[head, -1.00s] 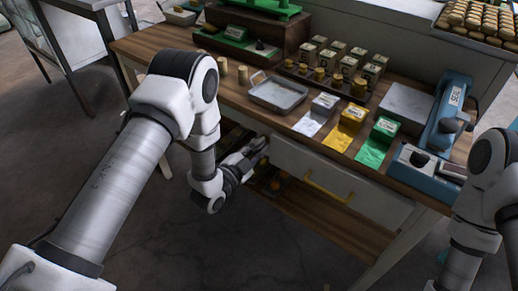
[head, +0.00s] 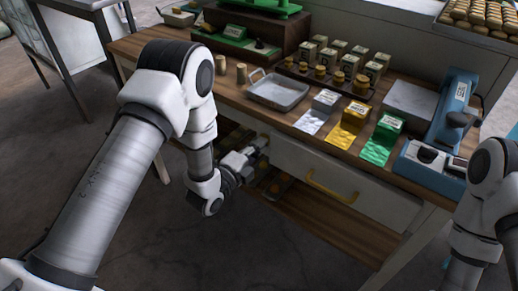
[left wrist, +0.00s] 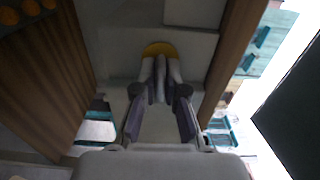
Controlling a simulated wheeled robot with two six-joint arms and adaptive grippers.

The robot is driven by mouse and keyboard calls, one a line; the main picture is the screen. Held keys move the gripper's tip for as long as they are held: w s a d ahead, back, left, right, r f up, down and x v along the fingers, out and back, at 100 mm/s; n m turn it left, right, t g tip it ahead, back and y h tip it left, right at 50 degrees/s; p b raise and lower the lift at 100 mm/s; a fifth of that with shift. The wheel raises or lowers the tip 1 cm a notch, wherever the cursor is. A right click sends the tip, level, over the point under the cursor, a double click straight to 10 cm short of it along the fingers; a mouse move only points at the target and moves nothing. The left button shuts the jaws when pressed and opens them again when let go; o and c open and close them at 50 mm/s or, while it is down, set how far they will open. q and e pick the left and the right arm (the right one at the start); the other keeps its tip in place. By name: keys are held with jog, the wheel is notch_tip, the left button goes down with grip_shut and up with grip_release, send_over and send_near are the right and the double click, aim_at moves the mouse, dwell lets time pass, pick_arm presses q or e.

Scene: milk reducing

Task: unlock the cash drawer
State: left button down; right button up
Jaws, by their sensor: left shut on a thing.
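The white cash drawer (head: 350,187) is in the counter's front, with a yellow bar handle (head: 325,191); it looks shut. My left gripper (head: 260,146) is at the drawer's left end, close to the front. In the left wrist view my left gripper (left wrist: 160,75) has its fingers together on a small rounded yellow piece (left wrist: 160,48) against a pale panel. The piece looks like a key head or lock part, but the fingers hide most of it. My right gripper is out of view.
The wooden counter top (head: 235,95) holds a metal tray (head: 279,92), several small boxes and jars, coloured sheets and a blue machine (head: 449,120). An open wooden shelf (head: 315,210) lies below the drawer. The floor in front is clear.

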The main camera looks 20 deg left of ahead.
pick_arm(q)
jog(key=shift+f+m, duration=0.1)
jog(key=shift+m, duration=0.2)
jog(key=c, duration=1.6)
grip_release()
jog(key=shift+o, duration=0.2)
jog(key=shift+s, duration=0.1)
jog(key=v, duration=1.2)
